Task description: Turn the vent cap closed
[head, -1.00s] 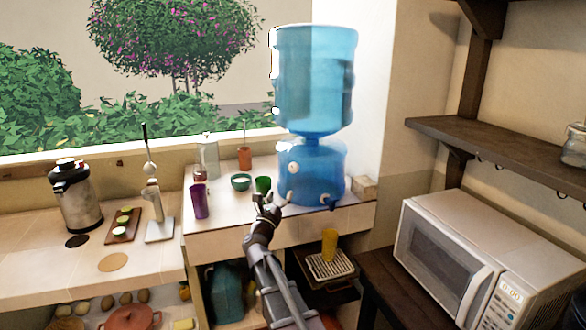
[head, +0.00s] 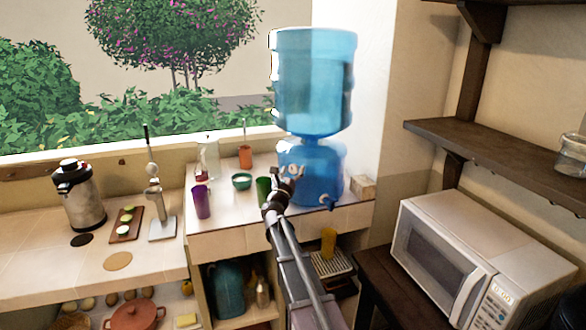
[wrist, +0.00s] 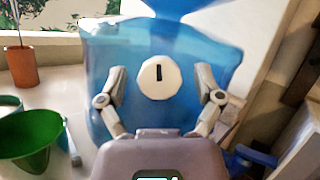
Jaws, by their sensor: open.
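The vent cap (wrist: 159,77) is a round white knob with a dark upright slot, on the front of the blue water dispenser base (wrist: 210,62). In the wrist view it sits between my open fingers, which are apart from it on both sides. My gripper (wrist: 160,88) is open and empty. In the head view my gripper (head: 287,176) is in front of the dispenser base (head: 322,180) and hides most of the cap. A large blue bottle (head: 313,85) stands upright on the base. A blue tap (head: 328,201) is at the lower right of the base.
A green cup (head: 263,188) stands close left of my gripper, with a green bowl (head: 242,181) and purple cup (head: 201,202) further left. An orange pot (head: 245,157) is behind. A small box (head: 363,187) is right of the dispenser. A microwave (head: 480,262) is at right.

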